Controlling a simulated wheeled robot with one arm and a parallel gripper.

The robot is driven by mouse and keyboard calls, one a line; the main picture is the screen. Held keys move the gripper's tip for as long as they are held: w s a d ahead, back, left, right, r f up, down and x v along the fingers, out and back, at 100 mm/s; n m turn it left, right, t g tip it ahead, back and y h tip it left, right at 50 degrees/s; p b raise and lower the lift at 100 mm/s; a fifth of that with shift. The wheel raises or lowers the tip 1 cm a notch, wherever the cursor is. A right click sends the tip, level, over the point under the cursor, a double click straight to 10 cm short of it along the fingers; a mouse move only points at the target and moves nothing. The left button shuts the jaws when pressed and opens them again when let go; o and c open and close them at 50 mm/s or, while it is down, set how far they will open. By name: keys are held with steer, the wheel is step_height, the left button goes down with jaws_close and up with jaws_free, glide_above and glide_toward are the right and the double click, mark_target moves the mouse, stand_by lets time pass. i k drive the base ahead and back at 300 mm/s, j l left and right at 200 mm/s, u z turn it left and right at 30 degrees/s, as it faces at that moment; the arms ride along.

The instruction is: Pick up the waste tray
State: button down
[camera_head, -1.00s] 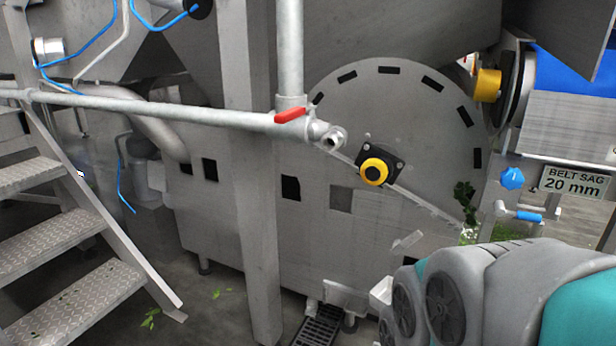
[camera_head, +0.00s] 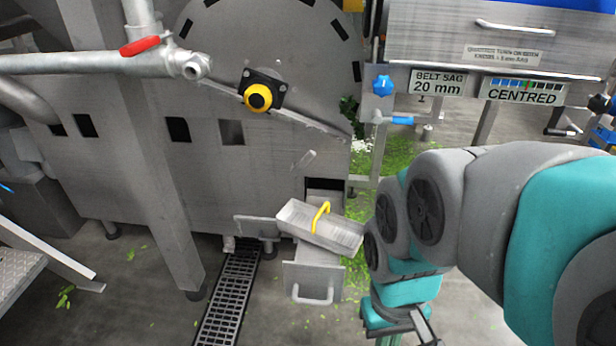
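A pipe with a red lever (camera_head: 140,46) crosses at upper left. A floor drain grate (camera_head: 228,300) runs left of the tray. Green leaves (camera_head: 395,155) litter the floor behind.

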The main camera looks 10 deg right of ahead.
mark_target(340, 235)
steer(key=z, duration=0.45)
steer(key=j+z, duration=0.65)
steer(key=z, duration=0.15)
steer(key=k+j+z, duration=0.15)
steer(key=j+z, duration=0.25)
steer(key=k+j+z, duration=0.15)
steer(key=z, duration=0.25)
steer(key=k+j+z, duration=0.1)
steer(key=k+j, duration=0.35)
steer(key=j, duration=0.15)
steer(key=k+j+z, duration=0.1)
steer(key=k+j, duration=0.35)
steer(key=j, duration=0.1)
